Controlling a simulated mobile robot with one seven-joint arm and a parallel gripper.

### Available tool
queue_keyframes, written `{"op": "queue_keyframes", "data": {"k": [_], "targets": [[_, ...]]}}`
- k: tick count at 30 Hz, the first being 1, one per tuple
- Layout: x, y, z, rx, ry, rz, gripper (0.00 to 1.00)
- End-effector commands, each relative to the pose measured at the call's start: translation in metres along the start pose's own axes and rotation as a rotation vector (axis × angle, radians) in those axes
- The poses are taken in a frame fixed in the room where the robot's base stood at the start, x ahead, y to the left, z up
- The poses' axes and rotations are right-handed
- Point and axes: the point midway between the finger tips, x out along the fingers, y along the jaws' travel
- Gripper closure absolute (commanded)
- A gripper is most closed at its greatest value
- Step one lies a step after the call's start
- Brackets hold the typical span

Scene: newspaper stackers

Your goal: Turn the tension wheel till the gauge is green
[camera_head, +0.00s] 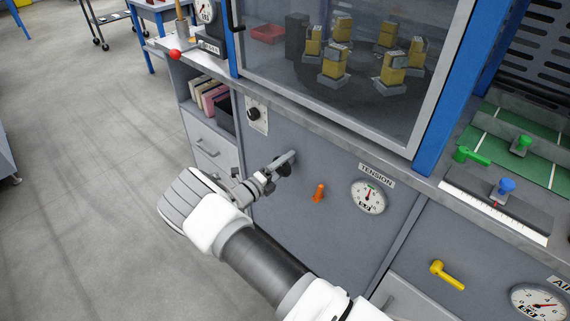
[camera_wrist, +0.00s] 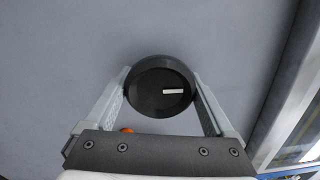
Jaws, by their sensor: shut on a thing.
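The tension wheel is a round black knob (camera_wrist: 150,97) with a white mark pointing right in the wrist view. In the head view it is a dark shape (camera_head: 284,169) on the grey cabinet front, partly hidden by my fingers. My gripper (camera_head: 281,163) is shut on it, and the wrist view shows one finger of my gripper (camera_wrist: 161,82) on each side of its rim. The tension gauge (camera_head: 368,197) is a round white dial right of the wheel, under the TENSION label (camera_head: 377,175). Its needle is near the top; the exact reading is too small to tell.
An orange lever (camera_head: 319,193) sits between wheel and gauge. A small black knob on a pale plate (camera_head: 256,114) is up left. The counter edge and glass case (camera_head: 345,75) are above. A yellow handle (camera_head: 446,275) is lower right. Open floor (camera_head: 90,200) lies left.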

Motion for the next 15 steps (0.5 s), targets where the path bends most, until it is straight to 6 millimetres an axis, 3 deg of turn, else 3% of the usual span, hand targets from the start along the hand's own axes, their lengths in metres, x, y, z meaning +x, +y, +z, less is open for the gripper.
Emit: {"op": "queue_keyframes", "data": {"k": [15], "targets": [[-0.0011, 0.0017, -0.0019, -0.071, 0.003, 0.002, 0.67]]}}
